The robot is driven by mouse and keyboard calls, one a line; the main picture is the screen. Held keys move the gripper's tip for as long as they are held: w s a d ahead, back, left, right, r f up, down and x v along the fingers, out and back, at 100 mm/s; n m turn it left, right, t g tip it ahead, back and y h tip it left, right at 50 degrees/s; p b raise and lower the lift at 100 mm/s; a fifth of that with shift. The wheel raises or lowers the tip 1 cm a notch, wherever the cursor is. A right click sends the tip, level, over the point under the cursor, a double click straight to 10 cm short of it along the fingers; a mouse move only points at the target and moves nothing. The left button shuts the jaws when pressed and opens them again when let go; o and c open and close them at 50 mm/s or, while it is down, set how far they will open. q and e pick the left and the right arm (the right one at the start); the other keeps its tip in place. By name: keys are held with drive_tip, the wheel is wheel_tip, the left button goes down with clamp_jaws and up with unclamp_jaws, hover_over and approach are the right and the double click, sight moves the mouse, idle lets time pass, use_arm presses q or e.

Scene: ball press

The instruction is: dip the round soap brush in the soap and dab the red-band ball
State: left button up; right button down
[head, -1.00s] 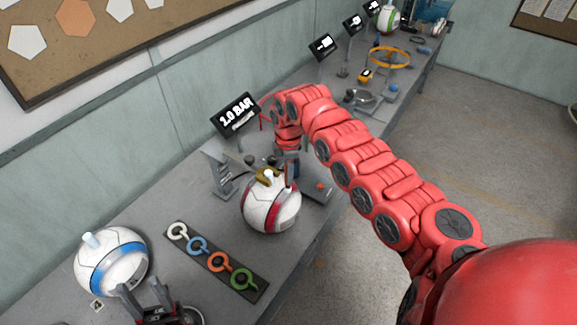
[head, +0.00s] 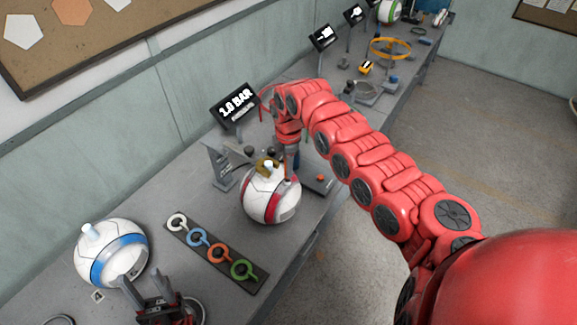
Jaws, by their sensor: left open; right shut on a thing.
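The red-band ball (head: 258,205), white with a dark red band, sits on the grey bench. A brass-coloured piece (head: 262,164) and a pale knob show on its top. My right gripper (head: 289,160) points down just behind the ball's top right. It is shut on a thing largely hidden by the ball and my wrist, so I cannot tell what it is. My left gripper (head: 150,288) is open at the lower left, beside the blue-band ball (head: 112,232). I cannot clearly make out the round soap brush or the soap.
A dark strip (head: 261,279) with white, blue, orange and green rings lies between the balls. A BAR display (head: 235,106) and a grey bracket (head: 221,168) stand behind the red-band ball. Farther along the bench (head: 150,207) are an orange ring (head: 391,42) and a green-band ball (head: 389,10).

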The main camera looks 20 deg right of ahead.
drive_tip(key=shift+f+b, duration=0.65)
drive_tip(key=shift+f, duration=0.1)
idle(0.9)
drive_tip(key=shift+r, duration=0.1)
drive_tip(key=shift+r+p, duration=0.55)
drive_tip(key=shift+r, duration=2.9)
